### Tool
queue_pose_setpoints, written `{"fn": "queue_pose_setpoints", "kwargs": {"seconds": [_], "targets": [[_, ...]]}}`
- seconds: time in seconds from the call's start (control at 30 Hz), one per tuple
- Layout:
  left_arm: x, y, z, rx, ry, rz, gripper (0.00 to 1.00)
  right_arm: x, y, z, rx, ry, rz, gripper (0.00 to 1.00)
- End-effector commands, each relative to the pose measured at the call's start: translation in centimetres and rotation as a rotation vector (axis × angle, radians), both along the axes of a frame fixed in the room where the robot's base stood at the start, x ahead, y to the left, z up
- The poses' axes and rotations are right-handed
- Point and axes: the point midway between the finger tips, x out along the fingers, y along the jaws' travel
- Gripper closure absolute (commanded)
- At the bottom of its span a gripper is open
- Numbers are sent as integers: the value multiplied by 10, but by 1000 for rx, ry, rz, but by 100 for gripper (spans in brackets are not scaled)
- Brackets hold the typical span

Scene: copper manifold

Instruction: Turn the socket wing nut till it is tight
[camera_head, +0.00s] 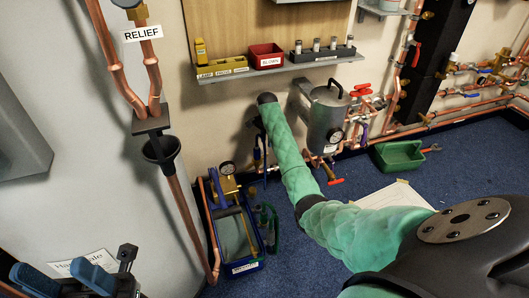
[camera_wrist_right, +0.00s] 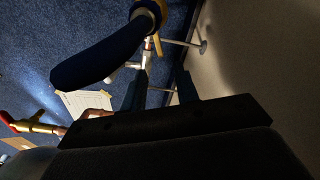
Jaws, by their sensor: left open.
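I cannot single out the socket wing nut in either view. My right arm reaches to the back wall in the head view, and its gripper is mostly hidden behind it. In the right wrist view, the two dark fingers of my right gripper (camera_wrist_right: 161,82) stand apart with a gap between them. Pale thin rods (camera_wrist_right: 160,89) show at and beyond the fingers; I cannot tell whether they touch. A dark blue curved part (camera_wrist_right: 100,52) with a brass ring (camera_wrist_right: 151,12) crosses close to the fingers. My left gripper (camera_head: 64,278) is open and empty at the bottom left.
A steel tank (camera_head: 326,117) with a gauge and red-handled valves stands right of my right arm. A shelf (camera_head: 275,70) with small bins is above. A blue tool crate (camera_head: 236,240) and green tray (camera_head: 399,154) are on the floor. Copper pipe (camera_head: 188,215) runs down at left.

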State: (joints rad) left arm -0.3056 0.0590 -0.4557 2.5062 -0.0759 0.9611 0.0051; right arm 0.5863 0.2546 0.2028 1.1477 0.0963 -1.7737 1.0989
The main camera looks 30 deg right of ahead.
Motion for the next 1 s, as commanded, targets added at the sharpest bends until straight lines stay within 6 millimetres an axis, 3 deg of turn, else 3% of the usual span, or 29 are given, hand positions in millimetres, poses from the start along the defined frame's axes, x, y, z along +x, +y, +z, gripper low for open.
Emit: {"fn": "queue_pose_setpoints", "kwargs": {"seconds": [0.6, 0.9, 0.93, 1.0], "targets": [[2, -7, -12, -25, -7, -56, 47, -1, 1, -72, 0, 0, 1, 69], [2, -7, -11, -29, -7, -61, 47, -1, 1, -76, 0, 0, 2, 69], [2, -7, -11, -28, -8, -61, 47, -1, 1, -76, 0, 0, 2, 71], [2, -7, -11, -28, -8, -60, 47, -1, 1, -76, 0, 0, 2, 85]]}}
